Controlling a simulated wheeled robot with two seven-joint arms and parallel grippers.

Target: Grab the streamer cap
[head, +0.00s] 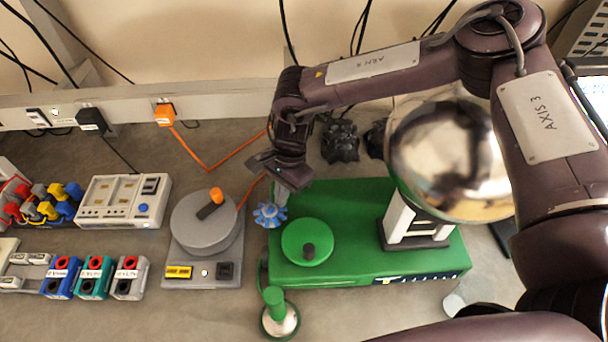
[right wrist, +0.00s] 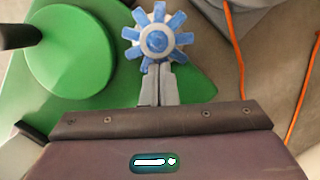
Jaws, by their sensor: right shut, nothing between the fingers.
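The streamer cap, a small grey-white hub with blue teeth around it, shows in the head view (head: 270,214) at the left edge of the green machine. In the right wrist view the cap (right wrist: 157,38) appears just beyond my fingertips. My right gripper (head: 280,197) points down over the machine's left edge, right by the cap. Its two fingers (right wrist: 158,72) are together with nothing between them. I cannot tell whether the tips touch the cap. My left gripper is not in view.
The green machine (head: 350,272) carries a green disc (head: 306,242) and a large shiny sphere (head: 450,150). A grey turntable unit (head: 205,225) stands to the left, with an orange cable (head: 208,168) behind. A green-handled item (head: 278,314) stands in front. Several small boxes stand far left.

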